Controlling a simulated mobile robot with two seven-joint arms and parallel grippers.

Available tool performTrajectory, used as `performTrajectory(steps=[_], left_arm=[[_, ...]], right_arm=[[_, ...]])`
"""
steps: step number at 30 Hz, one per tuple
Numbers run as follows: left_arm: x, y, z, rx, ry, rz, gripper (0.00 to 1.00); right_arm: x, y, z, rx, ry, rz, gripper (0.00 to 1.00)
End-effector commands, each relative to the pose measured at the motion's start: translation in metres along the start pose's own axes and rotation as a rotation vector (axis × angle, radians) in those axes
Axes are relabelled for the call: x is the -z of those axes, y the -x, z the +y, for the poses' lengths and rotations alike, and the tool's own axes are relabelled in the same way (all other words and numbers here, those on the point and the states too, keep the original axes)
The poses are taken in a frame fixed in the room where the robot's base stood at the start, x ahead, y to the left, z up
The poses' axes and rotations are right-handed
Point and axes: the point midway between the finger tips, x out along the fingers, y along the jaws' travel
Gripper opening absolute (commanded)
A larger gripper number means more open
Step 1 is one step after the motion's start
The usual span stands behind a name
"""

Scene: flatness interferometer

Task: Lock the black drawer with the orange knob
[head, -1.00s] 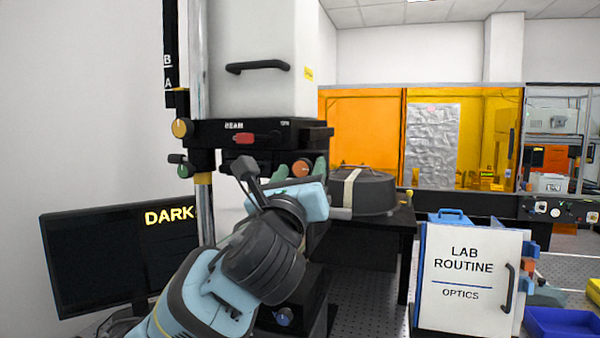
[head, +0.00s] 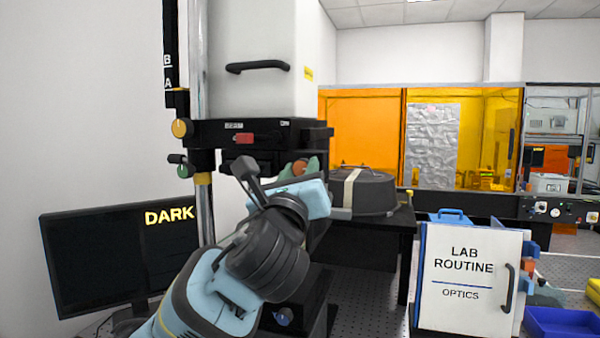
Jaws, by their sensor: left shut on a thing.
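The orange knob (head: 299,168) is on the front of the black instrument body, under the white housing. My left gripper (head: 298,169) reaches up to it from below, with its pale green fingertips shut on the knob's two sides. The fingers and the pale blue hand hide part of the knob. The black drawer (head: 228,158) seems to be the dark part just left of the knob, below the black front with a red button (head: 244,138). My arm covers some of it, and its edges are hard to make out. My right gripper is not in view.
A monitor (head: 90,262) reading DARK stands at lower left. A yellow knob (head: 181,128) and a small green knob (head: 176,158) sit by the metal column. A round grey case (head: 372,192) rests on a black table behind.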

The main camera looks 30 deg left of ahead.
Motion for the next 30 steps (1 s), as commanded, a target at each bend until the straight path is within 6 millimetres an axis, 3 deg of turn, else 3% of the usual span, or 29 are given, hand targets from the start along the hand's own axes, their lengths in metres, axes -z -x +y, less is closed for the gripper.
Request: performTrajectory(steps=[30], left_arm=[[-0.0002, -0.0004, -0.0047, -0.340, 0.822, 0.005, 0.07]], right_arm=[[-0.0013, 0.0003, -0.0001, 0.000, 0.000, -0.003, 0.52]])
